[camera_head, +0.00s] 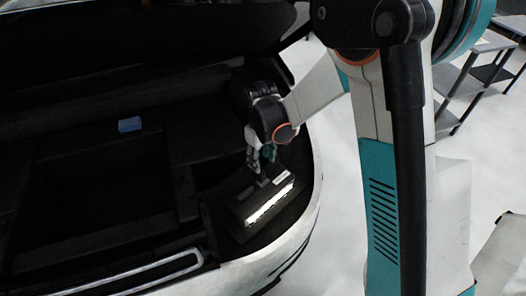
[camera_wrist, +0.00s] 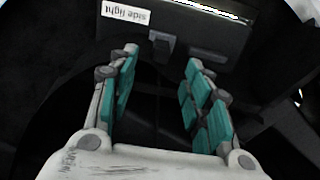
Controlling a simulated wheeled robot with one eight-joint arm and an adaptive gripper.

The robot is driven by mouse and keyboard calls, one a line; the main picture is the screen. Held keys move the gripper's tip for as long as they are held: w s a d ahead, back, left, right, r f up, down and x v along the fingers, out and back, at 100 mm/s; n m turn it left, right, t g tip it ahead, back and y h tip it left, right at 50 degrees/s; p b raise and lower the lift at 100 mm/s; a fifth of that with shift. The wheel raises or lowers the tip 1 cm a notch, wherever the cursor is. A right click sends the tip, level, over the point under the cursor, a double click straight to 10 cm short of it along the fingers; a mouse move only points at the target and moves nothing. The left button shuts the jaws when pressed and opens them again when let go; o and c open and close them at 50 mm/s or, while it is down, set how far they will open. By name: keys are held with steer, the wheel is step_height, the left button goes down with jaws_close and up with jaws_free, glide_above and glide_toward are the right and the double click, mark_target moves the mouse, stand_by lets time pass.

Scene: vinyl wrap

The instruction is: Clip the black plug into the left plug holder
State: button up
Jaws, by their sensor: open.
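My gripper (camera_head: 261,160) is open over a black box (camera_head: 248,209) inside the car's rear compartment. In the wrist view its two teal-padded fingers (camera_wrist: 161,62) stand apart. A small dark block (camera_wrist: 161,47), which looks like the black plug, shows just beyond and between the fingertips, against the box face. I cannot tell whether a finger touches it. The box carries a white label (camera_wrist: 126,14) reading "side light", upside down, and a grey label (camera_wrist: 207,52). A left plug holder cannot be made out clearly in the dark.
The bright strip (camera_head: 268,204) runs along the box's edge. The car's light rear rim (camera_head: 312,205) curves close to the right of the box. A blue block (camera_head: 129,124) lies in the dark compartment at left. A shelf rack (camera_head: 490,72) stands at the far right.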

mark_target(261, 174)
step_height(261, 174, down, 9)
steer(key=b, duration=0.2)
steer(key=shift+b, duration=0.3)
jaws_close()
steer(key=c, duration=1)
jaws_free()
steer(key=shift+r+p, duration=0.3)
steer(key=shift+r, duration=0.45)
jaws_close()
steer(key=shift+r+p, duration=1.85)
steer(key=shift+r, duration=1.55)
steer(key=shift+a, duration=0.1)
